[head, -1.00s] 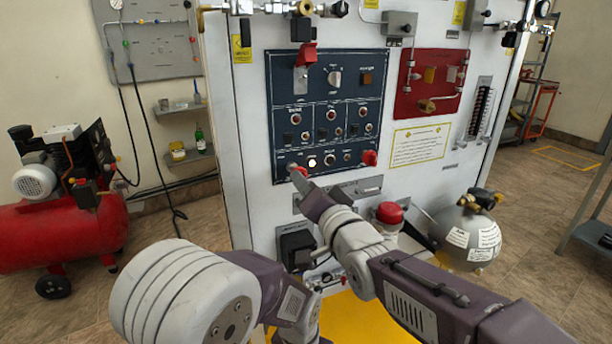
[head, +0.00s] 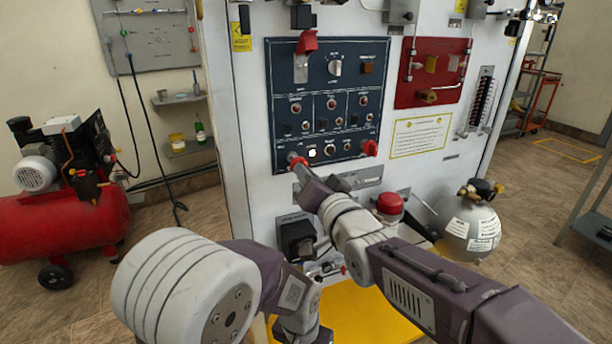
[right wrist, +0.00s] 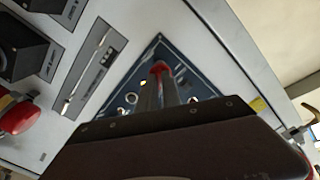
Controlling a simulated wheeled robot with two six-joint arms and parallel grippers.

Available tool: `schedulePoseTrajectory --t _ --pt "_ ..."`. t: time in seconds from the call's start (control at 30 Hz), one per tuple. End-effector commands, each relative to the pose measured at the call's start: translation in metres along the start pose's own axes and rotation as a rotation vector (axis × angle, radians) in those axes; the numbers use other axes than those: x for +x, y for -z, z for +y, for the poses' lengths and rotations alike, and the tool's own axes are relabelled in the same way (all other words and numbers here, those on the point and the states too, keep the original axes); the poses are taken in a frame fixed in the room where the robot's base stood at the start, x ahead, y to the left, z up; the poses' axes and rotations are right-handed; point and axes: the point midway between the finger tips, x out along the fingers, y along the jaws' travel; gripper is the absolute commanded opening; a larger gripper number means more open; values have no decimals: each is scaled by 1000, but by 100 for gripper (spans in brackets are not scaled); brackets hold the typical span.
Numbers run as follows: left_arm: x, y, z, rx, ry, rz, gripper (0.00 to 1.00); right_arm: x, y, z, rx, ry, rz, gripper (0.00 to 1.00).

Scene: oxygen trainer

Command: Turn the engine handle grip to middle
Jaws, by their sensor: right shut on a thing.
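The dark blue control panel (head: 283,75) is on the front of the white cabinet. My right gripper (head: 303,173) reaches its lower left corner and is shut on a small red grip (head: 297,160), which I take to be the engine handle grip. In the right wrist view the red grip (right wrist: 159,68) shows at the tips of the closed fingers (right wrist: 160,82). The fingers hide most of it, so I cannot tell its angle. A second red knob (head: 370,148) is at the panel's lower right.
A lit white lamp (head: 312,153) and several knobs lie close to the gripper. A red mushroom button (head: 390,204) and a black box (head: 296,238) are below. A white gas sphere (head: 469,229) stands right; a red compressor (head: 62,232) stands left.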

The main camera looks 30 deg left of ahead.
Motion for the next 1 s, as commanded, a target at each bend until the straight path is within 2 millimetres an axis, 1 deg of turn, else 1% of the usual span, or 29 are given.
schedulePoseTrajectory --t 0.5,0.73,1.0 --pt "8 -1 0 0 0 0 56 0 -1 1 -418 0 0 0" --pt "10 -1 0 0 0 0 56 0 0 1 -542 -1 -1 0" --pt "11 -1 0 0 0 0 56 0 0 1 -612 0 -1 0"
